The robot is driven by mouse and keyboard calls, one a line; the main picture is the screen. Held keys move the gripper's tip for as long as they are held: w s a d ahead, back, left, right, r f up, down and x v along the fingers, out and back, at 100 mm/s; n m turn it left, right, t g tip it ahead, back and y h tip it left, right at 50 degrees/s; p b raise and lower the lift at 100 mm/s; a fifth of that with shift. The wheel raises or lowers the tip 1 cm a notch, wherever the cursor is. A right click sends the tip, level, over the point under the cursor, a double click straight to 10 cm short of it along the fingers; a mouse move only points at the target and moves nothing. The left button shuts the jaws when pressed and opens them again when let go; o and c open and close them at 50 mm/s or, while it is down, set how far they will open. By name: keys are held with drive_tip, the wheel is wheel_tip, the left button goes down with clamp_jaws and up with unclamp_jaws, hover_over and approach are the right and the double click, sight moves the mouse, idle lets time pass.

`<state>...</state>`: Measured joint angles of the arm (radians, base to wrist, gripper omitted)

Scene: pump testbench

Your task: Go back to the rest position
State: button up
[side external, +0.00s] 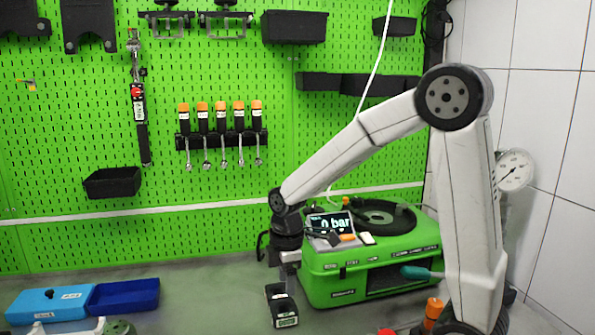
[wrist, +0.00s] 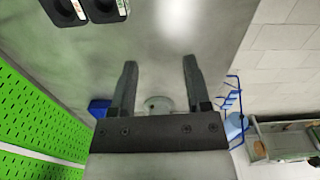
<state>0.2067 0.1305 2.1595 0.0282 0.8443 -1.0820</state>
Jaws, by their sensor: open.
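My gripper (side external: 289,277) points down above the bench, just left of the green pump tester, and a black labelled holder shows right below it. In the wrist view my gripper (wrist: 161,66) has its two fingers well apart, with nothing between them but the grey bench. The black holder (side external: 282,308) shows in the side view. Two black holders with labels, the left one (wrist: 64,12) and the right one (wrist: 105,10), lie beyond the fingertips in the wrist view.
The green tester (side external: 370,262) with its "0 bar" display (side external: 331,222) stands close on the right. A blue tray (side external: 124,295) lies at the far left. The green pegboard (side external: 220,185) with tools stands behind. Bare bench (side external: 205,300) lies between tray and holder.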

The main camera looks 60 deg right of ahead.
drive_tip(key=s+a+f+m+t, duration=0.2)
drive_tip(key=s+a+f+m, duration=0.3)
drive_tip(key=m, duration=0.4)
drive_tip(key=shift+s+a+f+m, duration=0.3)
drive_tip(key=shift+s+a+m, duration=0.15)
drive_tip(key=shift+a, duration=0.45)
